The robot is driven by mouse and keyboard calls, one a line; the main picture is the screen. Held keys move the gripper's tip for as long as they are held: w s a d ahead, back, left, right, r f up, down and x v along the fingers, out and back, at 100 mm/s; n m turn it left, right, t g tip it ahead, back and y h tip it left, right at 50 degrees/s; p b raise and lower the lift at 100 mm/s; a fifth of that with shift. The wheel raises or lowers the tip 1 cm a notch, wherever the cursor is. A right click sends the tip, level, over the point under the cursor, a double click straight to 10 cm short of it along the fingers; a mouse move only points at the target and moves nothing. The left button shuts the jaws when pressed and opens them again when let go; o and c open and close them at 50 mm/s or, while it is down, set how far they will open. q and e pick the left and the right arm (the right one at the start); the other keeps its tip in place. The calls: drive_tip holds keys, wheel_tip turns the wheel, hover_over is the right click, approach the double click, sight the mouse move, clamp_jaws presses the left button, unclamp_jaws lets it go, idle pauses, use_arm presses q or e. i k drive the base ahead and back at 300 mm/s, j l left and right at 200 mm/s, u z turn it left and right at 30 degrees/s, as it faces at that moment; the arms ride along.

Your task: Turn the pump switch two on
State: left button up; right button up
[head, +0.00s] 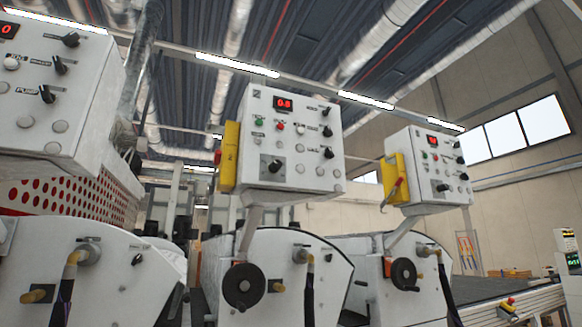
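Three white control boxes stand in a row: a left box (85,105), a middle box (250,150) and a right box (420,165). Each has a red display and black rotary switches. On the left box, a black switch (47,94) sits beside a label that seems to read PUMP. The middle box has a column of small black switches at its right side, the lowest being one switch (328,153), and a larger black selector (274,166). The right box carries similar small switches (460,160). Labels there are too small to read. Neither gripper shows.
Below the boxes are white machine housings with black handwheels (243,287) and hose fittings (300,255). Yellow holders (229,157) hang on the left sides of the middle and right boxes. A conveyor (510,300) lies at the lower right.

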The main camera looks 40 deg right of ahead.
sight(329, 154)
drive_tip(key=z, duration=1.45)
